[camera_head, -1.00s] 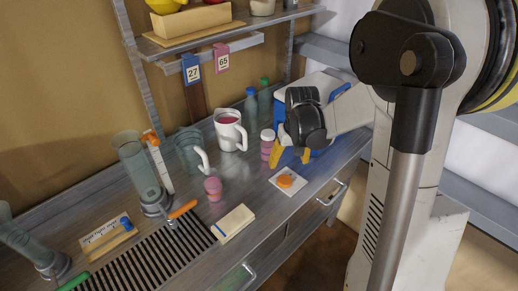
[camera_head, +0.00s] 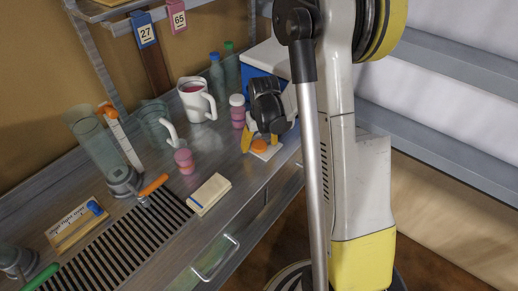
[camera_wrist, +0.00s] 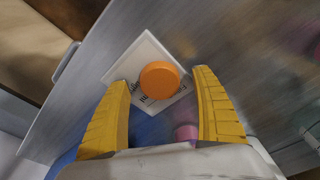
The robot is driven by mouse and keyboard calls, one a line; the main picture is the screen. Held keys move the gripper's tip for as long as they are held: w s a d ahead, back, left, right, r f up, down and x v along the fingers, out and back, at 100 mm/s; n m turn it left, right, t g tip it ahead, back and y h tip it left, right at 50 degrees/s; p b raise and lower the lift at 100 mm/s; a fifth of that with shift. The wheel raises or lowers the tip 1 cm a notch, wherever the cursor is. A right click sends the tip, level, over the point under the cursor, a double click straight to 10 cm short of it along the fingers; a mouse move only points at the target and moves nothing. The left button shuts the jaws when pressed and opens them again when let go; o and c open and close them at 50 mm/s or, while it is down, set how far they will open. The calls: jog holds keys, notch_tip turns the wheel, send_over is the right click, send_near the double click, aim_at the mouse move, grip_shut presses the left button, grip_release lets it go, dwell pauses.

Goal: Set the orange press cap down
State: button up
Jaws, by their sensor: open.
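The orange press cap (camera_head: 260,146) is a small round disc. It rests on a white square plate (camera_wrist: 125,66) near the front edge of the bench. My gripper (camera_head: 260,141) is just above the plate, its two yellow fingers open on either side of the cap. In the wrist view the cap (camera_wrist: 160,79) shows between the fingertips, with a gap on both sides, so it is not gripped. Dark print on the plate is partly visible beside the cap. I cannot tell the exact height of the fingertips over the plate.
A pink-and-white jar (camera_head: 237,111) stands close behind my gripper. A white mug (camera_head: 197,101), a small pink jar (camera_head: 184,161) and a cream block (camera_head: 209,194) stand to the left. A slatted drain (camera_head: 125,245) lies at lower left. The bench's front edge is close.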

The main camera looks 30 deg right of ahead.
jog(key=c, duration=1)
jog(key=shift+o, duration=0.2)
jog(key=shift+r, duration=0.1)
